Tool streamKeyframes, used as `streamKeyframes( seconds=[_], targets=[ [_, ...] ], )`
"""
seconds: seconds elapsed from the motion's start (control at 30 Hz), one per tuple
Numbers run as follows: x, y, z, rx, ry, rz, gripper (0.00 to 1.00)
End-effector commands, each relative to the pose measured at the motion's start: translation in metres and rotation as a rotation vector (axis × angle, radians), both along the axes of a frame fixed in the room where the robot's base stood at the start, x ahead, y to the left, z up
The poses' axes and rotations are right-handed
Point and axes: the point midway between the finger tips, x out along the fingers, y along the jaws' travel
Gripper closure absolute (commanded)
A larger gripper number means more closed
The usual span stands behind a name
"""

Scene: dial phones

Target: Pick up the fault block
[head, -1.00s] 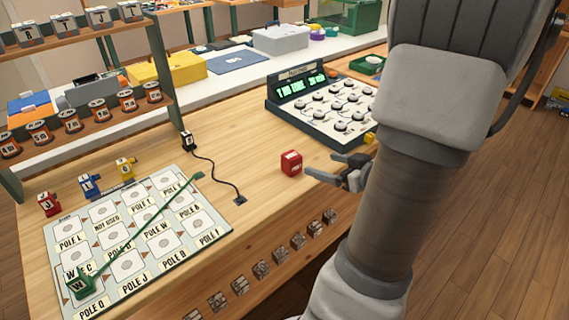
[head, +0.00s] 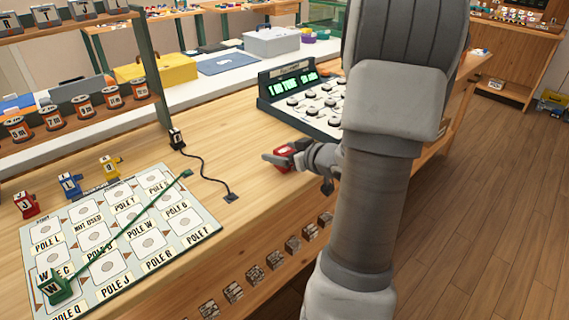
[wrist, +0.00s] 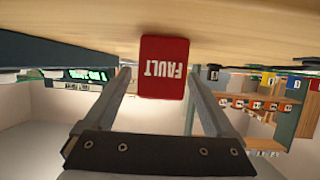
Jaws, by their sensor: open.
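The fault block is a small red block with white lettering. In the wrist view the fault block (wrist: 162,68) sits between the two open fingers of my gripper (wrist: 160,85), with a gap visible on each side. In the head view the red block (head: 283,158) is on the wooden bench, partly hidden by my gripper (head: 284,158). The fingers reach around it from the right. The wrist view is turned over, so the word FAULT reads upside down and the bench top is at the upper edge.
A console with knobs and green displays (head: 300,95) stands just behind the block. A board of pole labels (head: 190,222) with a green cord lies to the left. A black cable (head: 205,165) runs between. The bench's front edge is close to my arm.

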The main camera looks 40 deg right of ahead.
Motion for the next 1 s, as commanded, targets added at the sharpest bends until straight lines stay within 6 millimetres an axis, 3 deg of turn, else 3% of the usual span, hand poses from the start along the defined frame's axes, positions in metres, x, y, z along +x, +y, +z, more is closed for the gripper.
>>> streamKeyframes(
  seconds=[0.13,0.37,0.87,1.0],
  targets=[
    [0.019,0.001,-0.01,0.0,0.0,0.001,0.1],
    [0.021,0.001,-0.009,0.001,0.0,0.0,0.1],
    [0.021,0.0,-0.009,0.0,0.0,0.0,1.0],
    [0.021,0.0,-0.009,0.0,0.0,0.0,1.0]
  ],
)
